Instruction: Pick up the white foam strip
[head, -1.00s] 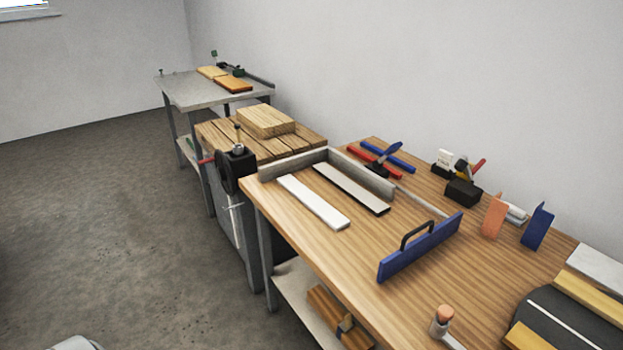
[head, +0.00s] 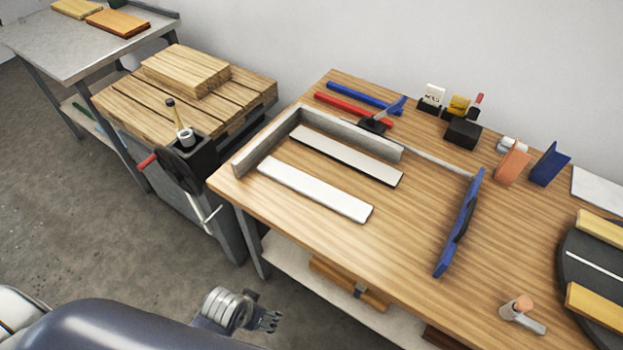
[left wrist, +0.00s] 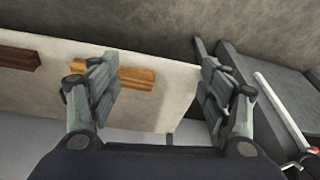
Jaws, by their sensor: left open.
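The white foam strip (head: 314,190) lies flat on the wooden bench top, nearest the front left corner. A second pale strip with a dark edge (head: 347,157) lies parallel behind it. A grey angled fence (head: 345,131) stands behind and to the left of both. My left gripper (head: 270,321) is below the bench's front edge in the head view, well apart from the strips and empty. In the left wrist view its two fingers (left wrist: 158,82) are spread, with the lower shelf beyond them; no strip shows there. My right gripper is not in view.
A blue board tool (head: 460,224) stands on the bench right of the strips. A vise-like black device (head: 182,166) with a red handle is left of the bench. Wood pieces (head: 348,285) lie on the lower shelf (left wrist: 170,98).

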